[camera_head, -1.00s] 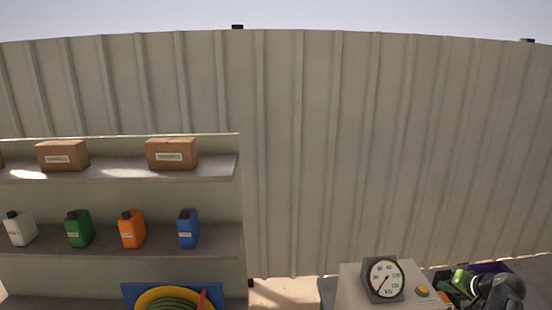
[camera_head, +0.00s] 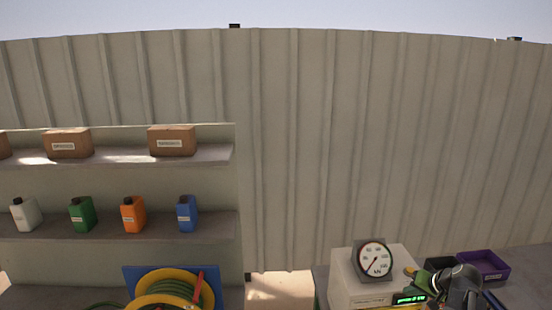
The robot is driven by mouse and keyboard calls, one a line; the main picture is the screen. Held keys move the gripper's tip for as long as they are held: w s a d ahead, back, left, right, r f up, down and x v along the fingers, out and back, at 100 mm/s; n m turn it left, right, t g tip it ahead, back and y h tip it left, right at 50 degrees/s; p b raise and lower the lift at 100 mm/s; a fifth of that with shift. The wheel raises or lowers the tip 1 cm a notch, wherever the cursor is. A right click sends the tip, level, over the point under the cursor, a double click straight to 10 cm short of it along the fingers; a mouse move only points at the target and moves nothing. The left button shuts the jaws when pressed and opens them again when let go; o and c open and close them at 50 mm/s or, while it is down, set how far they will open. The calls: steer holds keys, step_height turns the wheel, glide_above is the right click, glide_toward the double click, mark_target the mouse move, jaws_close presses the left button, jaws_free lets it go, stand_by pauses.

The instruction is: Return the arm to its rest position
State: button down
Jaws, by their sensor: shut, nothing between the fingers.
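My arm shows at the lower right as a dark grey, rounded cluster of links, partly cut off by the bottom edge. My gripper (camera_head: 426,281) is at its left side, small and partly hidden by the links, close to the right side of the pale press box (camera_head: 362,287). It is shut with nothing in it. A round dial gauge (camera_head: 375,260) with a white face stands on top of the box. A small green-lit display (camera_head: 409,299) shows just below the gripper.
A purple tray (camera_head: 483,265) and a dark tray (camera_head: 440,263) lie behind my arm on the grey bench. At left, a shelf (camera_head: 120,226) holds cartons and several coloured bottles. A tall ribbed fence (camera_head: 330,150) closes the back.

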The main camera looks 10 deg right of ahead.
steer(key=w+a+f+n+g+y+b, duration=0.15)
steer(key=a+f+b, duration=0.25)
steer(key=a+f, duration=0.5)
steer(key=w+a+f+n+g+h+b, duration=0.1)
steer(key=w+a+f+n+g+b, duration=0.25)
steer(key=a, duration=0.85)
steer(key=s+a+f+n+g+h+b, duration=0.1)
steer(key=s+a+f+b, duration=0.2)
steer(key=a, duration=0.6)
steer(key=s+a+f+n+g+h+b, duration=0.1)
steer(key=s+a+f+b, duration=0.3)
steer(key=a, duration=0.5)
step_height(320, 180, down, 3)
steer(key=shift+f+g+b, duration=0.1)
steer(key=shift+g+b, duration=0.2)
steer(key=shift+b, duration=0.7)
steer(key=shift+a, duration=0.1)
